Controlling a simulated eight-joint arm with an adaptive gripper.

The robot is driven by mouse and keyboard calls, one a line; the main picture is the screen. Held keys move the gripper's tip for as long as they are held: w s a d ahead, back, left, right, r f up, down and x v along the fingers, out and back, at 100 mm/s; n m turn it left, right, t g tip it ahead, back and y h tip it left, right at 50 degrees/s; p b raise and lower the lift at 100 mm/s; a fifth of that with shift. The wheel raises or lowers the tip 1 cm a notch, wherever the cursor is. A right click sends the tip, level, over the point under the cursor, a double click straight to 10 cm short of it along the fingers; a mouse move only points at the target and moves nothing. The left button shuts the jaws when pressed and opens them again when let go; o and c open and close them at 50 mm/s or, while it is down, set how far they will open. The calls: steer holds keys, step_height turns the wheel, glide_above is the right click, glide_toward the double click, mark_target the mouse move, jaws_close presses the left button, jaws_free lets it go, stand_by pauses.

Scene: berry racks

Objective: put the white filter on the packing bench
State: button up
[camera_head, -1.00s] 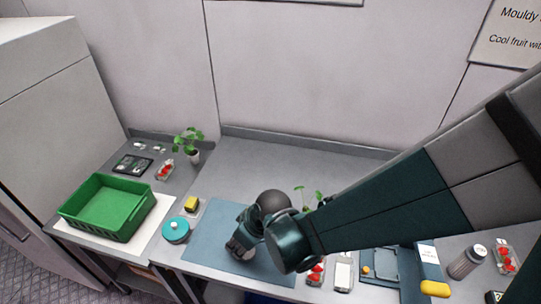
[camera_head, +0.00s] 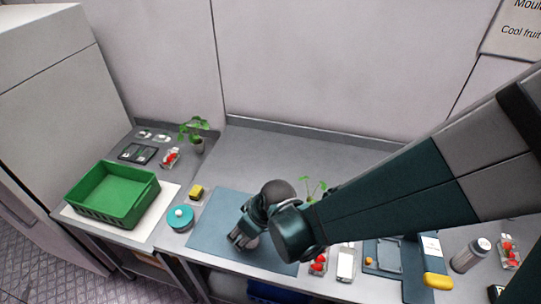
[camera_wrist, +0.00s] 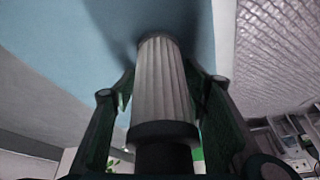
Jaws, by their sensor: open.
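The white filter (camera_wrist: 163,85) is a pleated pale cylinder with a dark end band, seen in the wrist view between the two fingers. My gripper (camera_wrist: 160,105) is open around it, one finger on each side; I cannot tell whether either touches. The filter is at or just over a blue mat (camera_wrist: 80,45). In the head view my gripper (camera_head: 243,240) hangs low over the blue mat (camera_head: 212,225), on a grey bench (camera_head: 265,160); the filter is mostly hidden there. No label shows which surface is the packing bench.
A green crate (camera_head: 85,211) sits on the left bench section. A teal round pot (camera_head: 180,219) and a yellow block (camera_head: 196,192) stand left of the mat. Berry punnets, a grey jar (camera_head: 470,255) and a yellow item (camera_head: 437,281) crowd the right.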

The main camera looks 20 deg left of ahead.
steer(key=shift+r, duration=0.2)
steer(key=shift+p+v, duration=1.1)
steer(key=shift+v, duration=4.85)
